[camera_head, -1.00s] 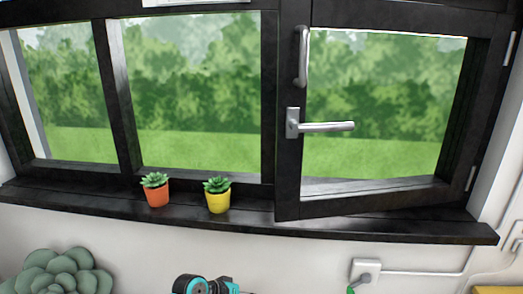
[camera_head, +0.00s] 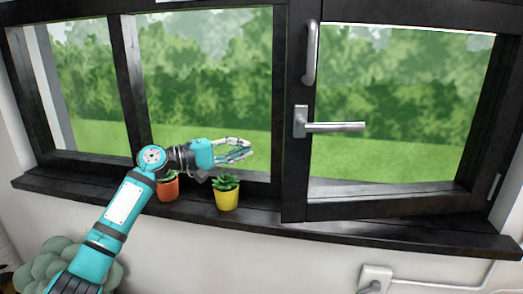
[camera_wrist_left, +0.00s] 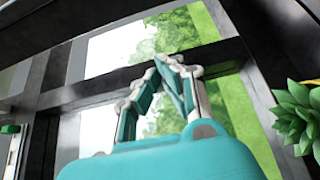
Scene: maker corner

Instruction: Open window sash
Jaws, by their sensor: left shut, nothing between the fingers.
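The right-hand window sash (camera_head: 298,175) has a dark frame and hinges on its right side. It looks slightly ajar: its lower left corner stands out over the sill. Its lever handle (camera_head: 335,127) is silver and points horizontally right; a vertical pull handle (camera_head: 311,52) sits above it. My left gripper (camera_head: 248,150) is shut and empty, in front of the middle pane, left of the sash and apart from both handles. In the left wrist view its fingers (camera_wrist_left: 172,62) meet in front of window bars and glass. My right gripper is out of view.
On the dark sill (camera_head: 400,235) stand an orange pot (camera_head: 168,190), partly hidden by my left arm, and a yellow pot (camera_head: 228,198) just below my gripper. Succulent leaves show in the left wrist view (camera_wrist_left: 300,118). The sill below the sash is clear.

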